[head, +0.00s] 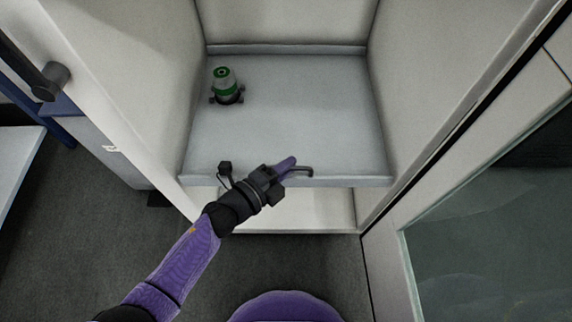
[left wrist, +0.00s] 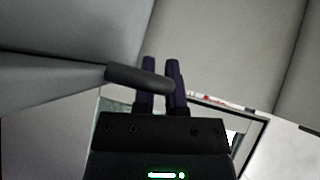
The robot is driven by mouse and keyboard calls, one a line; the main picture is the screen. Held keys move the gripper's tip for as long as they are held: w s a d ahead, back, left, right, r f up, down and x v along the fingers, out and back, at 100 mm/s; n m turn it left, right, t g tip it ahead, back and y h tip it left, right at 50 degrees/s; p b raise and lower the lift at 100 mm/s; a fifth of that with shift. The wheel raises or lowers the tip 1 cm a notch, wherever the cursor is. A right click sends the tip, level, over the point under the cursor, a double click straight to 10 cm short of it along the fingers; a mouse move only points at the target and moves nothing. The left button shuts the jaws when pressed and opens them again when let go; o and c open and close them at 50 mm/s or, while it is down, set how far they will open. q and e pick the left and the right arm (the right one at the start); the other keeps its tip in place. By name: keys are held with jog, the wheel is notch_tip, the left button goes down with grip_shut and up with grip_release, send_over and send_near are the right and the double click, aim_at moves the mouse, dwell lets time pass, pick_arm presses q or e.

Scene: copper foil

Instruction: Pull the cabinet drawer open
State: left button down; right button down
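The cabinet (head: 145,85) is a pale recess with a light grey surface (head: 285,120) inside. A dark bar handle (head: 303,170) is at the front edge of that surface. My left gripper (head: 285,168) is at the handle's left part. In the left wrist view, the handle (left wrist: 135,77) runs across in front of one finger and ends behind the other, with the fingers (left wrist: 161,85) close about it. The gripper looks shut on the handle. The contact itself is partly hidden. My right gripper is in neither view.
A green and grey object (head: 227,86) stands at the back left of the grey surface. A pale panel (head: 300,208) lies below the front edge. A glass-fronted unit (head: 490,220) is on the right. Dark floor (head: 60,235) is open at lower left.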

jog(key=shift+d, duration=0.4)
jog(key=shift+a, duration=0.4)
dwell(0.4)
pick_arm(q)
jog(key=shift+s, duration=0.1)
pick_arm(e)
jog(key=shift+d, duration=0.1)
